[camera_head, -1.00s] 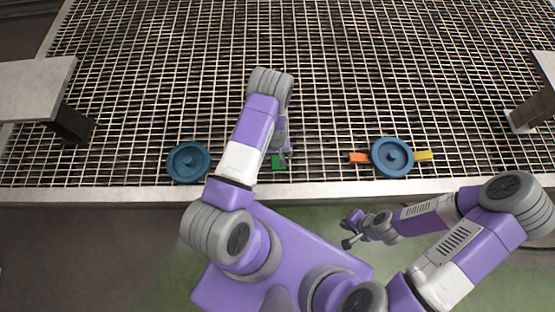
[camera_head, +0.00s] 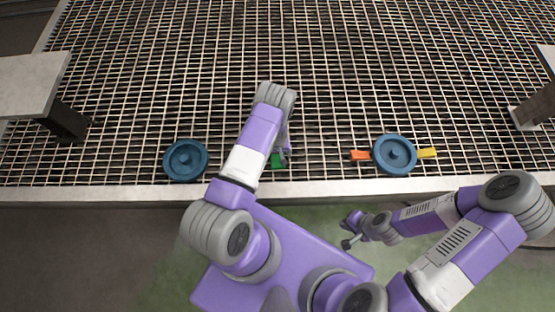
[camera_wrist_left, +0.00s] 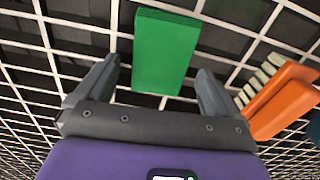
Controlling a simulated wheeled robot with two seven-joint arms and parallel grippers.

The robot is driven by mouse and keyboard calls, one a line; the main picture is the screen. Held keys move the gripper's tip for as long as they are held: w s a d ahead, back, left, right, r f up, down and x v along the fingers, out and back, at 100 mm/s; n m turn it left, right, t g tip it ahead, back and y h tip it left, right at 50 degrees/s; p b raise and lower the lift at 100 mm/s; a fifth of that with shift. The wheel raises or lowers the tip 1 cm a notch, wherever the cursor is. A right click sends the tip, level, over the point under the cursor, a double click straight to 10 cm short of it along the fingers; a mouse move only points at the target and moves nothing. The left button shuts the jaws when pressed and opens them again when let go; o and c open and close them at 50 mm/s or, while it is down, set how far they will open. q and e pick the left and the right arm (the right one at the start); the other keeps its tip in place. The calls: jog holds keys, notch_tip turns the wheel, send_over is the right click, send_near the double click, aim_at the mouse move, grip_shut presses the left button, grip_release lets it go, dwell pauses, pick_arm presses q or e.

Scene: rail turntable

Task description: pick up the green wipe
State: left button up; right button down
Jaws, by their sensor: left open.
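The green wipe (camera_wrist_left: 165,52) is a flat green block lying on the metal grating. In the left wrist view it lies between and just beyond the two open fingers of my left gripper (camera_wrist_left: 153,88). In the head view only a small part of the green wipe (camera_head: 277,161) shows, beside my left gripper (camera_head: 284,160), with my arm hiding the rest. I cannot tell whether the fingers touch it. My right gripper (camera_head: 347,232) hangs over the floor in front of the grating, and its fingers look spread apart with nothing between them.
A blue wheel-like disc (camera_head: 186,160) lies left of my left arm. Another blue disc (camera_head: 394,154) lies to the right, with an orange piece (camera_head: 361,155) and a yellow piece (camera_head: 427,153) at its sides. The grating (camera_head: 330,90) behind is clear.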

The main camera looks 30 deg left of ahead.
aim_at(277, 156)
pick_arm(q)
jog(key=c, duration=1.1)
notch_tip(277, 156, up, 10)
jog(key=p, duration=0.4)
